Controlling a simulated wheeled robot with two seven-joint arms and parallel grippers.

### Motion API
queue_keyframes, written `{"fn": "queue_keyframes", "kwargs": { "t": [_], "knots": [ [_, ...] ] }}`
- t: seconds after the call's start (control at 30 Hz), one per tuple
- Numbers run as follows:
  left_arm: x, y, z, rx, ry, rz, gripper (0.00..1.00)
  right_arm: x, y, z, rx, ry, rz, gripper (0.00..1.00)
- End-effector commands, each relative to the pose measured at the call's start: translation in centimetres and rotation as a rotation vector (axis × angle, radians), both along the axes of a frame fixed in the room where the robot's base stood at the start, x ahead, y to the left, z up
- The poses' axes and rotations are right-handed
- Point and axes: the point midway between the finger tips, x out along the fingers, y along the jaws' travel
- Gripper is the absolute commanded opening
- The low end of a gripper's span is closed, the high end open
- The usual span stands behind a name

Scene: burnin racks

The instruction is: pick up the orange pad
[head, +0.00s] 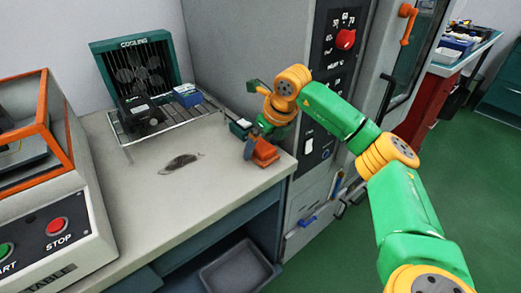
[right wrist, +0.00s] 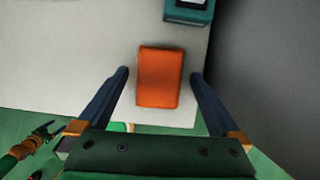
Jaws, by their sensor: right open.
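The orange pad (head: 265,154) is a small block lying near the right front corner of the bench top. It also shows in the right wrist view (right wrist: 160,77), between the two dark fingers. My right gripper (head: 257,146) is open above the pad, one finger on each side of it, with gaps between pad and fingers. I cannot tell the exact height. At the lower left of the right wrist view, a small green and orange arm end with dark fingers, apparently my left gripper (right wrist: 42,134), shows too small to read.
A teal block (head: 240,128) sits just behind the pad. A wire rack (head: 172,118) with parts stands before the cooling fan unit (head: 136,70). A dark flat object (head: 181,163) lies mid-bench. A tall grey cabinet (head: 235,45) borders the right side.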

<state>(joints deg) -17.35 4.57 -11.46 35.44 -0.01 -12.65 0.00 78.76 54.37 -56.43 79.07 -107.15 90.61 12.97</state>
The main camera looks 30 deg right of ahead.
Motion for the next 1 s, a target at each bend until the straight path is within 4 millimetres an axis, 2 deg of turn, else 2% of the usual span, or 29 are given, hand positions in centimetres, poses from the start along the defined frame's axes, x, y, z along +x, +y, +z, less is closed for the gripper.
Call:
{"fn": "queue_keyframes", "kwargs": {
  "t": [0.23,0.27,0.5,0.53,0.83,1.0],
  "knots": [
    [0.1,0.0,0.0,0.0,-0.002,0.0,0.76,0.2,0.1,-0.6,-0.001,-0.001,0.002,1.0],
    [0.1,0.0,0.0,0.001,-0.002,0.0,0.76,0.2,0.1,-0.6,0.0,-0.002,0.002,0.95],
    [0.2,0.0,0.0,0.0,-0.004,0.0,0.76,0.2,0.1,-0.6,0.0,-0.002,0.002,0.3],
    [0.2,0.0,0.0,0.0,-0.004,0.0,0.76,0.2,0.1,-0.6,0.0,-0.002,0.002,0.24],
    [0.3,0.0,0.1,0.0,-0.006,0.0,0.76,0.3,0.1,0.1,0.0,-0.003,0.002,0.23],
    [0.3,0.0,0.6,0.0,-0.006,0.0,0.76,0.2,0.3,3.2,0.001,-0.006,0.004,0.23]
  ]
}}
